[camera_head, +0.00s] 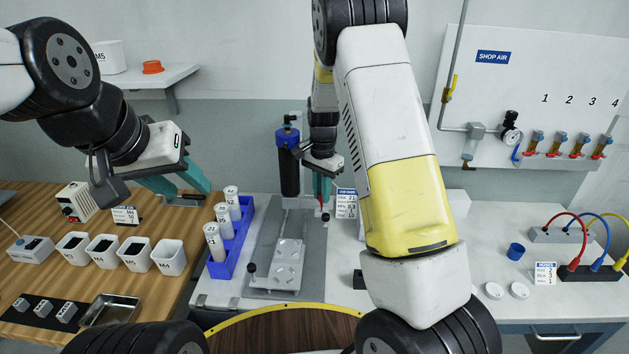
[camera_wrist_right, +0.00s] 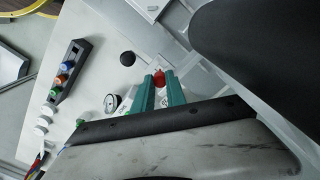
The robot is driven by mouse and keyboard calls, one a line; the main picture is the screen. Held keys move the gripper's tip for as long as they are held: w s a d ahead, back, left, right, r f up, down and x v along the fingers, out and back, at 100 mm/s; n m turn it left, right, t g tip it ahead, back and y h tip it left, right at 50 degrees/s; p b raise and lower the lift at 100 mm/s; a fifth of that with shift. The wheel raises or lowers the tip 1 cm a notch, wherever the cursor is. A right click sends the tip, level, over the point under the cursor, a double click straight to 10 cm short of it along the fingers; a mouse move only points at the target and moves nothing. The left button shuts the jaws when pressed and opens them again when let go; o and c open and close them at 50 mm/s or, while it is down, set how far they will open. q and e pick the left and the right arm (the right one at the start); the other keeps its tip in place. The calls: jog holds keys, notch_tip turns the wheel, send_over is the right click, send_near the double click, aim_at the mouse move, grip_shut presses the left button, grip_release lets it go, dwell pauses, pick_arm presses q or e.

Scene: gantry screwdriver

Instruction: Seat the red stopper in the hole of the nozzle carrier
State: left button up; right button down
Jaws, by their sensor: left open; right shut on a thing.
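My right gripper (camera_head: 322,190) points down at the back of the white bench, beside the gantry screwdriver (camera_head: 288,160). It is shut on the red stopper (camera_wrist_right: 158,77), which shows between the teal fingertips in the right wrist view. In the head view only a small red spot shows at the fingertips. A pale metal plate with round marks (camera_head: 287,262) lies on the grey base, left of and nearer than the right gripper. I cannot tell which part is the nozzle carrier, and its hole is not clear. My left gripper (camera_head: 180,192) is open and empty above the wooden table.
A blue rack (camera_head: 231,238) with white bottles stands left of the grey base (camera_head: 262,235). A job card (camera_head: 346,204) stands close to the right gripper. The right bench holds a blue cap (camera_head: 515,251) and white discs (camera_head: 493,291).

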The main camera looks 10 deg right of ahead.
jog(key=shift+f, duration=1.95)
jog(key=c, duration=1.3)
grip_release()
jog(key=shift+r, duration=0.1)
jog(key=shift+w+r, duration=0.1)
jog(key=shift+r, duration=0.2)
notch_tip(320, 180, up, 6)
jog(key=shift+r, duration=0.55)
jog(key=shift+s+d, duration=0.1)
jog(key=shift+s, duration=0.1)
